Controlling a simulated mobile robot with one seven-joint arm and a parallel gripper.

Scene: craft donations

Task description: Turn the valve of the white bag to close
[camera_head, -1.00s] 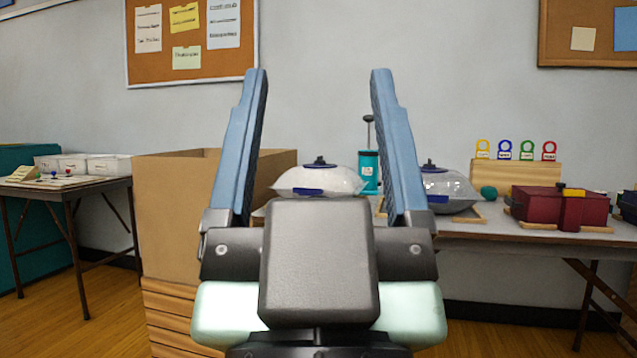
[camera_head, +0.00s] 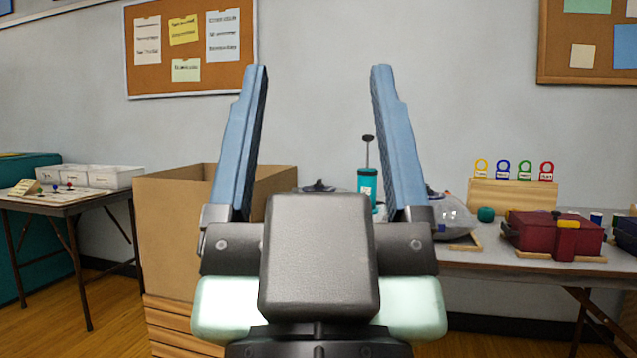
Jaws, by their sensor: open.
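The dark valve (camera_head: 319,186) of a bag shows just above the block of my gripper's body, at the table's near left part. The bag under it is almost wholly hidden behind my gripper, so its colour and the valve's setting cannot be told here. My gripper (camera_head: 318,72) is open and empty, its two blue fingers pointing up and spread wide. The valve appears between the fingers, low in the gap and beyond them, with no contact visible. A second, greyish bag (camera_head: 456,214) lies to the right, partly behind the right finger.
A teal pump (camera_head: 367,186) stands behind the bags. A large cardboard box (camera_head: 165,225) is at the left. A wooden rack with coloured tags (camera_head: 513,194), a teal ball (camera_head: 485,214) and a red case (camera_head: 540,232) are at the right. Another table (camera_head: 65,205) holds white bins.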

